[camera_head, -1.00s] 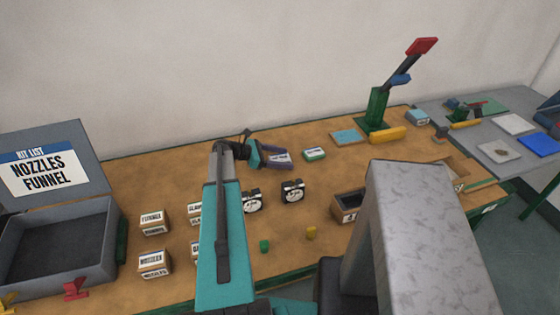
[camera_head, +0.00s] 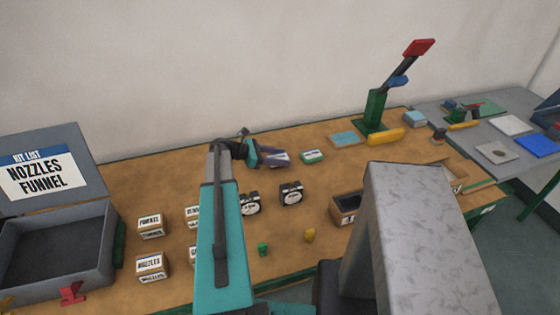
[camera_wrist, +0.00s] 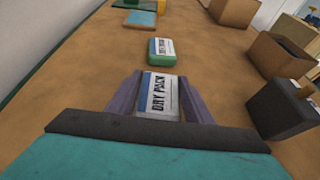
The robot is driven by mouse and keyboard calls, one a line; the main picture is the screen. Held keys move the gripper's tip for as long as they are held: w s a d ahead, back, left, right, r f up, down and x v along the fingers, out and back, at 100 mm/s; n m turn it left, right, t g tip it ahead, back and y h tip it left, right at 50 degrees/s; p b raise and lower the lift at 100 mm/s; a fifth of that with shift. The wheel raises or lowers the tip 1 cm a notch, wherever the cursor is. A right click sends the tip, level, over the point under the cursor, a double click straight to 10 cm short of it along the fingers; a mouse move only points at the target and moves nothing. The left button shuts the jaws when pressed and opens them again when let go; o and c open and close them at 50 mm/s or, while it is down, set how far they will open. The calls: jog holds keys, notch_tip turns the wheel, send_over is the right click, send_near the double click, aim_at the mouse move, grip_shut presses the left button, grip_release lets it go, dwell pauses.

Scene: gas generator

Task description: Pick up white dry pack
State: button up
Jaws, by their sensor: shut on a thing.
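The white dry pack (camera_wrist: 158,95), with a blue stripe and the words DRY PACK, sits between the two purple fingers of my gripper (camera_wrist: 155,92) in the wrist view. In the head view my gripper (camera_head: 272,158) is over the back middle of the table, and the white pack (camera_head: 281,158) shows at its fingertips. The gripper is shut on the white pack. I cannot tell whether the pack touches the table. A second, green-sided pack with a white label (camera_wrist: 162,51) lies just beyond it; it also shows in the head view (camera_head: 312,156).
A grey case (camera_head: 60,245) is at the left. A green press (camera_head: 375,112) stands at the back right. The wall runs behind the table.

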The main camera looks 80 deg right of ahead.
notch_tip(320, 180, up, 27)
jog(key=b, duration=0.4)
jog(key=shift+f, duration=0.2)
dwell(0.6)
